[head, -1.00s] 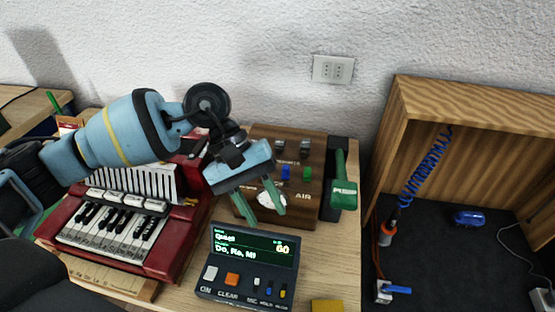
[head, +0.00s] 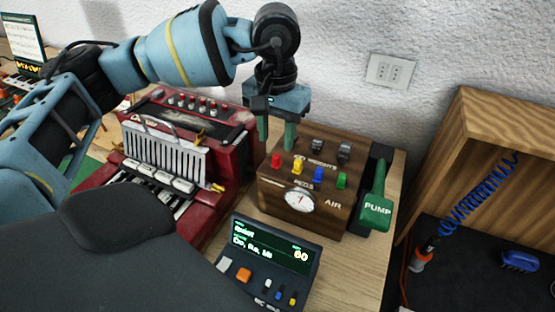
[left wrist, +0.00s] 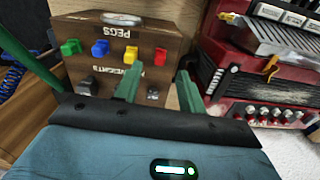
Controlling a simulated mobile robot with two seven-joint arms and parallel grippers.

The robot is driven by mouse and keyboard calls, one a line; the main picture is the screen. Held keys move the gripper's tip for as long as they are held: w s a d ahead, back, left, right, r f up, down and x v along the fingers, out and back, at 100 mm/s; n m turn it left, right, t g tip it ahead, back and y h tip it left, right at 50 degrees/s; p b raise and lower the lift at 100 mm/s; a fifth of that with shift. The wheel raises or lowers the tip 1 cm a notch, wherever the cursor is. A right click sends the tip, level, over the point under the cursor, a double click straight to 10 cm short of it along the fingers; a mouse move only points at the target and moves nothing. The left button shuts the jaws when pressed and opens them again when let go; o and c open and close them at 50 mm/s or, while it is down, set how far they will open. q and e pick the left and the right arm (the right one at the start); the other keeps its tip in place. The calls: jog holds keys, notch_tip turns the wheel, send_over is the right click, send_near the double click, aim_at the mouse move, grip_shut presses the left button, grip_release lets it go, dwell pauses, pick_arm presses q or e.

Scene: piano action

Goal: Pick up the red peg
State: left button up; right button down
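The red peg (head: 276,160) stands at the left end of a row of pegs on the brown wooden box (head: 332,222). In the left wrist view the red peg (left wrist: 160,57) shows beyond the fingertips, between and above them in the picture. My left gripper (head: 276,142) points down over the back left of the box, its two green fingers apart and empty. Its fingers also show in the left wrist view (left wrist: 158,82). I cannot tell the exact gap to the peg. My right gripper is not in view.
A yellow peg (head: 298,166), a blue peg (head: 319,172) and a green peg (head: 341,180) stand beside the red one. Grey weights (head: 317,146) sit behind. The red accordion (head: 238,141) is close on the left, the green pump handle (head: 375,208) on the right, the display unit (head: 270,262) in front.

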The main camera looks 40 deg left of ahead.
aim_at(277, 155)
pick_arm(q)
jog(key=shift+w+f, duration=0.15)
jog(key=shift+f, duration=2.55)
grip_shut()
